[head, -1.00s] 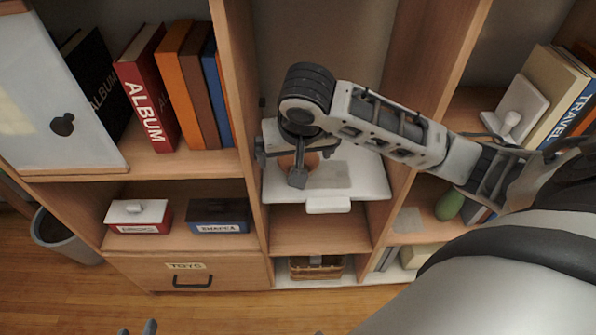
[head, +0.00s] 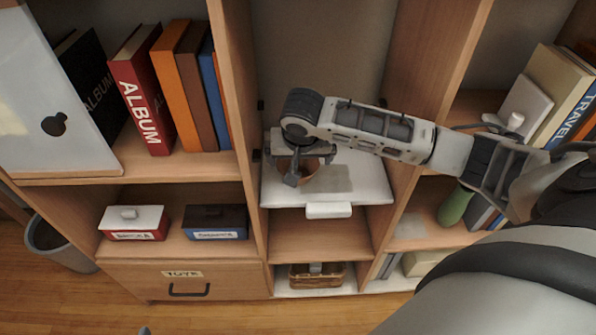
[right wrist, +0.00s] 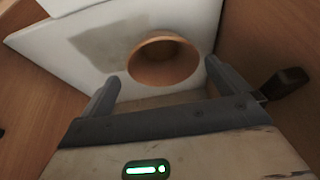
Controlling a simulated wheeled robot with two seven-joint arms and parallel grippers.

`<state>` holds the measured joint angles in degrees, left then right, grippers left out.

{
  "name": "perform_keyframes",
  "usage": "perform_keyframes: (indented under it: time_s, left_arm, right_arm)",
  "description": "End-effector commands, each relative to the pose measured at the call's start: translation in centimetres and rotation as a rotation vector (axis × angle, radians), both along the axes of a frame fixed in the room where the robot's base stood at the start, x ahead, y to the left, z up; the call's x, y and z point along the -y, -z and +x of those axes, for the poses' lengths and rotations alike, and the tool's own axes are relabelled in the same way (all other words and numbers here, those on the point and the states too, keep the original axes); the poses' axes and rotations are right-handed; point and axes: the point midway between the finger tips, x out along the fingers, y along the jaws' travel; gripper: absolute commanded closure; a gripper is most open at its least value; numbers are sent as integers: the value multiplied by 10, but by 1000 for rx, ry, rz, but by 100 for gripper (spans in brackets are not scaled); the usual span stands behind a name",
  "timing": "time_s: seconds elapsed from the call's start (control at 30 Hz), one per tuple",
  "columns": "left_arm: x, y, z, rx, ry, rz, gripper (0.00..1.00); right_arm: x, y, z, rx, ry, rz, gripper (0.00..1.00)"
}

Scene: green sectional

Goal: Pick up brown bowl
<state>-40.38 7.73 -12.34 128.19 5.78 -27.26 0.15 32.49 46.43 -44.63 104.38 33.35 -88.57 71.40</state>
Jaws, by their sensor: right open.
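The brown bowl (head: 311,168) stands on a white panel (head: 365,185) in the middle column of the shelf unit. In the head view my right gripper (head: 297,170) is over the bowl and partly hides it. In the right wrist view the bowl (right wrist: 165,62) shows its round opening just beyond and between the two fingertips. The right gripper (right wrist: 162,78) is open with nothing between its fingers; I see no clear contact with the bowl. Only a small grey tip of my left gripper (head: 145,331) shows at the bottom edge.
Wooden uprights (head: 237,110) stand close on both sides of the panel. Books (head: 140,92) fill the upper left shelf, with small boxes (head: 215,222) below. A dark knob (right wrist: 286,83) juts from the right side in the wrist view. A basket (head: 315,275) sits under the panel.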

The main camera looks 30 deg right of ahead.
Motion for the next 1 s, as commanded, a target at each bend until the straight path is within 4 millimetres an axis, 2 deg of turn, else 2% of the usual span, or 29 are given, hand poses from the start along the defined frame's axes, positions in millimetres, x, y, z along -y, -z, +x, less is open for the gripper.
perform_keyframes:
  time_s: [0.1, 0.23, 0.57, 0.7, 1.0]
  left_arm:
    - [0, 6, -1, 1, 3, 3, 64]
    - [0, 6, -1, 9, 5, 3, 64]
    - [1, 3, -1, 13, 7, 2, 64]
    - [1, 4, -2, 11, 7, 3, 64]
    - [1, 5, -2, 8, 7, 3, 64]
  right_arm:
    - [3, 19, 11, -1, 3, 0, 0]
    - [6, 34, 17, 0, 1, 0, 0]
    - [8, 39, 20, 1, 0, 0, 0]
    - [8, 39, 19, 1, 0, -1, 37]
    - [8, 38, 19, 1, 0, -1, 37]
